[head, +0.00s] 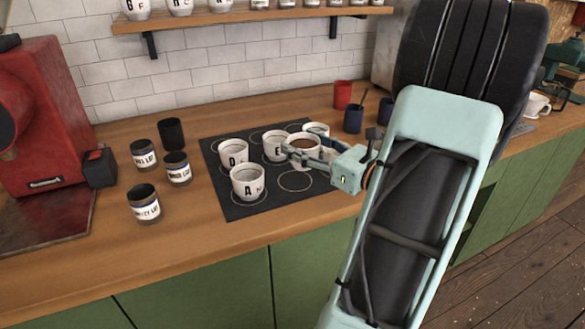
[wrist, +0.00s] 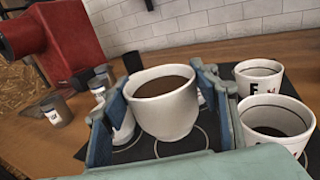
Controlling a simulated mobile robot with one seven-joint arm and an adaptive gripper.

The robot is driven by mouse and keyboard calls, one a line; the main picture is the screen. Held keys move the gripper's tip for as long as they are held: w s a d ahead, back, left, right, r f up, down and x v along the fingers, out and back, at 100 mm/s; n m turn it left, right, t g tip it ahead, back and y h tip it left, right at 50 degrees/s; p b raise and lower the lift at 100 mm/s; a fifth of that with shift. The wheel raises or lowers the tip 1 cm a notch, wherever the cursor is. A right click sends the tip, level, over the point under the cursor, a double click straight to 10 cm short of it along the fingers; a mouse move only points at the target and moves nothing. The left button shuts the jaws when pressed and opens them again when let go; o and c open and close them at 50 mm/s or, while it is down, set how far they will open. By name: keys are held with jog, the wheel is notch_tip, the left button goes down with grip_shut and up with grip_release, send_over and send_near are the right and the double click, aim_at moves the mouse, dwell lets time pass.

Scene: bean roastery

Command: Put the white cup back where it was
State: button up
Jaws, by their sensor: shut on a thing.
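The white cup (head: 303,150) with brown liquid in it is in my gripper (head: 297,157), over the back right part of the black ringed mat (head: 268,207). In the wrist view, the cup (wrist: 166,110) sits between the two fingers of my gripper (wrist: 160,92), which is shut on its sides. The cup looks roughly upright, and its underside is hidden. I cannot tell whether it touches the mat. An empty ring (head: 295,181) shows in front of it on the mat.
Lettered white cups stand close by: D (head: 233,155), A (head: 248,184) and E (head: 274,148). Another cup (head: 318,129) is behind. Dark labelled jars (head: 144,203) stand at left, near a red machine (head: 45,115). Red (head: 343,95) and blue cups (head: 353,119) stand behind right.

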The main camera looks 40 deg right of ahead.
aim_at(293, 163)
jog(key=w+f, duration=0.1)
jog(key=w+a+f, duration=0.1)
jog(key=shift+f, duration=0.4)
jog(key=shift+w+a+f+b, duration=0.1)
jog(key=shift+f+b, duration=0.3)
jog(key=shift+f, duration=0.45)
jog(key=shift+w+a+f+b, duration=0.1)
jog(key=shift+f+b, duration=0.3)
jog(key=shift+f, duration=0.45)
jog(key=shift+f, duration=0.1)
jog(key=o, duration=1.6)
jog(key=shift+f, duration=0.1)
jog(key=shift+o, duration=0.2)
jog(key=shift+r, duration=0.25)
jog(key=s, duration=0.4)
jog(key=s+d, duration=0.1)
jog(key=s, duration=0.3)
jog(key=s+d+p, duration=0.1)
jog(key=s, duration=0.3)
jog(key=shift+f, duration=0.1)
